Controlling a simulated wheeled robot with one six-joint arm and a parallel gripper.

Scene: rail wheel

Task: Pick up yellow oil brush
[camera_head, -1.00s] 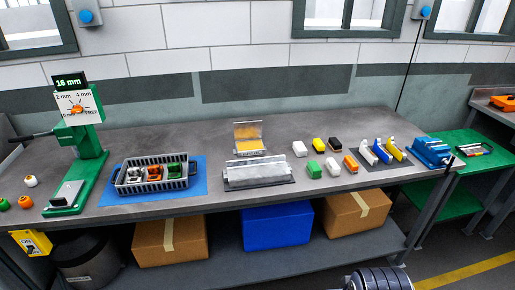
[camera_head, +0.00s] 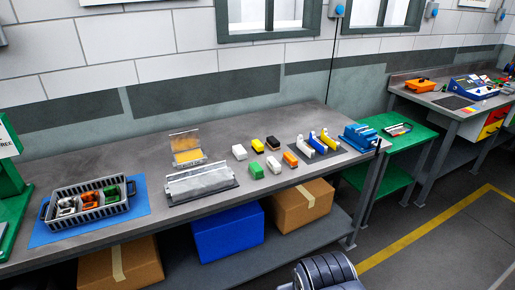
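Two yellow things could be the yellow oil brush, and I cannot tell which. One is a small yellow block (camera_head: 257,145) in the loose group of coloured blocks on the grey workbench (camera_head: 120,155). The other is an upright yellow piece (camera_head: 330,139) on a dark mat (camera_head: 302,153), beside a white piece (camera_head: 303,144) and a blue one (camera_head: 318,143). Both lie right of the middle of the bench top. My gripper is not in view.
A grey basket (camera_head: 66,215) sits on a blue mat at the left. A blue rack (camera_head: 360,136) is at the right end. A dark ribbed round object (camera_head: 325,272) stands in front.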

